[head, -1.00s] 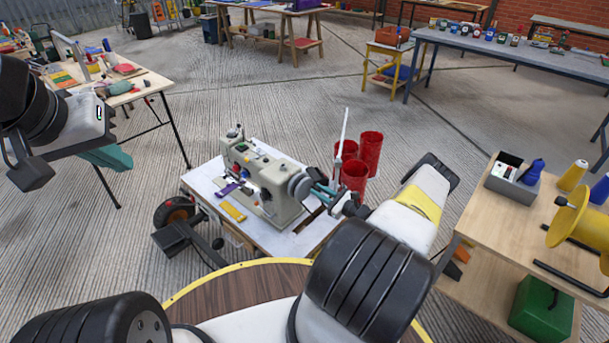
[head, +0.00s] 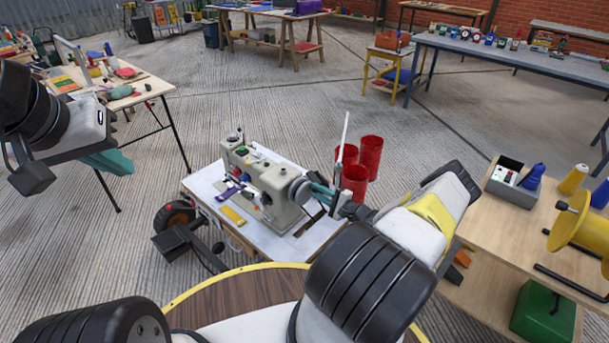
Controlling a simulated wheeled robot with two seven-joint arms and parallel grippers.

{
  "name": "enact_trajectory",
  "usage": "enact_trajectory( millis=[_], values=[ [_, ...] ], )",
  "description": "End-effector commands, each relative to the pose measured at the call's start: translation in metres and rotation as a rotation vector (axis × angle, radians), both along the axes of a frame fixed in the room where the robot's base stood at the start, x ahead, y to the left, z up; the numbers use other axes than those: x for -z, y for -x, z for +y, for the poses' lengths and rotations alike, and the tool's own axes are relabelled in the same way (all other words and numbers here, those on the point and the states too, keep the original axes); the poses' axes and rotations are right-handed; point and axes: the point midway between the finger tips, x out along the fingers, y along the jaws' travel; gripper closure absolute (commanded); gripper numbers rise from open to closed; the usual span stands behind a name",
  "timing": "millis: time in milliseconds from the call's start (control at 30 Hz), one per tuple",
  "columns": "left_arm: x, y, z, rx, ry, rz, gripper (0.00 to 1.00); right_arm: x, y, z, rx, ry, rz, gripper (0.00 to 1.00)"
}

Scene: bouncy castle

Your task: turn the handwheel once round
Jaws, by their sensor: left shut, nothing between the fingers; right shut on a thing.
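A beige sewing machine (head: 274,190) stands on a small white-topped table in the middle of the head view. Its grey handwheel (head: 300,191) is on the machine's right end. My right gripper (head: 315,192) has its teal fingers at the handwheel, shut on its rim; my arm comes in from the lower right. The exact contact is small and partly hidden. My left gripper (head: 118,164) is at the left, away from the machine, with teal fingers shut and empty.
A wooden bench (head: 520,222) with a yellow spool is at the right. A tool table (head: 150,88) is at the left, near my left gripper.

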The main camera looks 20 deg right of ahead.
Motion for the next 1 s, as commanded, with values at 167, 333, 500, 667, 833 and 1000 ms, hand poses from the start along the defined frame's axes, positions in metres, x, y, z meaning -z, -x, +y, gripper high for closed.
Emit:
enact_trajectory(
  millis=[167,333,500,667,833,1000],
  values=[
    [0.000,0.000,0.000,0.000,0.000,0.000,1.00,-0.003,0.003,0.004,0.000,0.143,-0.085,1.00],
    [0.000,0.000,0.000,0.000,0.000,0.000,1.00,-0.006,0.006,0.008,0.001,0.276,-0.162,1.00],
    [0.000,0.000,0.000,0.000,0.000,0.000,1.00,-0.007,0.008,0.012,0.000,0.394,-0.230,1.00],
    [0.000,0.000,0.000,0.000,0.000,0.000,1.00,-0.008,0.010,0.014,0.001,0.477,-0.280,1.00],
    [0.000,0.000,0.000,0.000,0.000,0.000,1.00,-0.008,0.011,0.016,0.001,0.539,-0.315,1.00],
    [0.000,0.000,0.000,0.000,0.000,0.000,1.00,-0.008,0.011,0.018,-0.001,0.572,-0.334,1.00]
  ],
)
